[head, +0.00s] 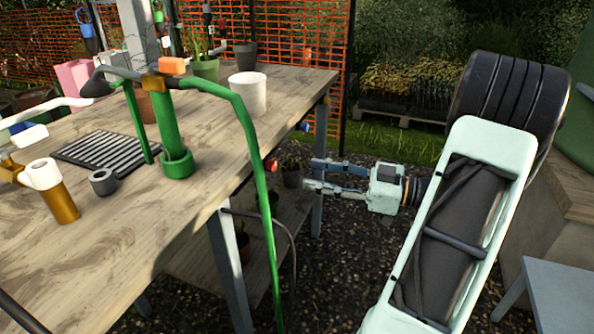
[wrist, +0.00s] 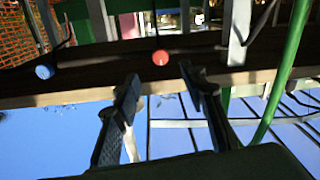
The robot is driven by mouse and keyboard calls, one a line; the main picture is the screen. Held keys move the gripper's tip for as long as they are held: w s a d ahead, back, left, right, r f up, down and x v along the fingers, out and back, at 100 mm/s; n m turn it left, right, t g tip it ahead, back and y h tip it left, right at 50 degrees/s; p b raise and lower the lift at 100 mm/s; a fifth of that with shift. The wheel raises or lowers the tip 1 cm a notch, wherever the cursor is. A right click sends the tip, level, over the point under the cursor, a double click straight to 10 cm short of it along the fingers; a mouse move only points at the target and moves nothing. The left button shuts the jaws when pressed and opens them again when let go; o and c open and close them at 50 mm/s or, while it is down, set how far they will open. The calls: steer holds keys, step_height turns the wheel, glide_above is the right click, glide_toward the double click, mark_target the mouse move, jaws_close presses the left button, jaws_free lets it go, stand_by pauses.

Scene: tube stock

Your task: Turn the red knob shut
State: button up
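The red knob (head: 271,165) shows in the head view just right of the green hose, below the bench's edge. In the wrist view the red knob (wrist: 160,57) is a round ball ahead of the fingers, roughly centred across the gap between them. My gripper (head: 309,174) is to the right of the knob in the head view, its fingers pointing left toward it. The wrist view also shows my gripper (wrist: 160,77) open and empty, with the knob beyond the fingertips and apparently apart from them. The knob's stem and fitting cannot be made out clearly.
A blue ball-shaped knob (wrist: 44,71) sits left of the red one in the wrist view. The green hose (head: 255,160) hangs down the bench front close to the red knob. The wooden bench (head: 130,240) carries pots and tubes. A grey bench leg (head: 318,150) stands behind the fingers.

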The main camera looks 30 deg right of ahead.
steer(key=shift+v, duration=1.45)
